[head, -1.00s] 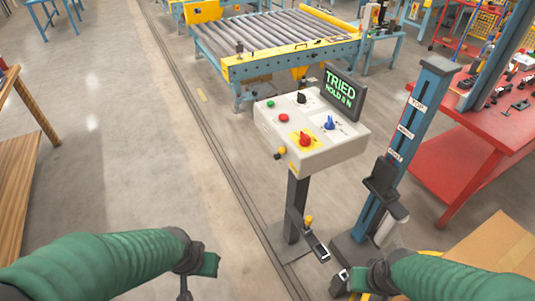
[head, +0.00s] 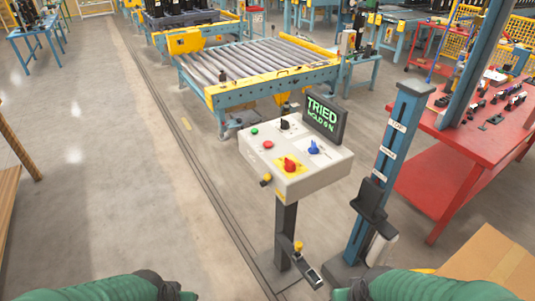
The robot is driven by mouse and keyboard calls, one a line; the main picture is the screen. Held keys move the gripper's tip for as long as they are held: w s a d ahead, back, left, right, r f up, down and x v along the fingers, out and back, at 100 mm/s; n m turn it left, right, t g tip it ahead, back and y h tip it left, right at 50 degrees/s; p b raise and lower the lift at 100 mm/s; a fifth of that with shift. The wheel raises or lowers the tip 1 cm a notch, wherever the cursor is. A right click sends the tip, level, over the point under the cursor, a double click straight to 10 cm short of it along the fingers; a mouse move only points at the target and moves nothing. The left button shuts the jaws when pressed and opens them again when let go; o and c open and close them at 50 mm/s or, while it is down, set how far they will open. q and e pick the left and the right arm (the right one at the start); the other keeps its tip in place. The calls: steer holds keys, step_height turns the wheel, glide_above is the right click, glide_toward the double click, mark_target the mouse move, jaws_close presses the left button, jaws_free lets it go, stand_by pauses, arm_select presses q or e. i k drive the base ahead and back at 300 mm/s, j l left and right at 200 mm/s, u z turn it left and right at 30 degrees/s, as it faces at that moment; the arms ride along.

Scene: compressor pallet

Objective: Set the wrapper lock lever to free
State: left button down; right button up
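A grey control box (head: 296,182) stands on a dark post. It carries a red knob on a yellow plate (head: 290,165), a blue knob (head: 314,147), a black knob (head: 284,124) and red and green buttons. Its screen (head: 324,118) reads "TRIED" above a smaller line. A yellow-tipped lever (head: 299,247) sits low on the post; I cannot tell which control is the wrapper lock lever. My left gripper (head: 187,296) and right gripper (head: 341,294) barely show at the bottom edge, apart from the controls. Their fingers are cut off.
A blue mast (head: 398,135) with labels and a black carriage (head: 370,200) stands right of the box. A red table (head: 450,170) with small parts is at right, a cardboard box (head: 490,262) below it. A roller conveyor (head: 260,68) lies behind.

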mark_target(266, 176)
steer(key=j+z, duration=0.1)
steer(key=z, duration=0.25)
steer(key=i+j+z, duration=0.1)
steer(key=z, duration=0.3)
steer(key=j+z, duration=0.15)
steer(key=z, duration=0.2)
steer(key=i+j+z, duration=0.15)
steer(key=j+z, duration=0.3)
steer(key=j, duration=0.85)
steer(key=k+j+z, duration=0.1)
steer(key=j+z, duration=0.35)
steer(key=j, duration=1.3)
steer(key=k+j+z, duration=0.1)
steer(key=j, duration=0.35)
steer(key=j+z, duration=0.2)
steer(key=z, duration=0.3)
steer(key=i, duration=0.05)
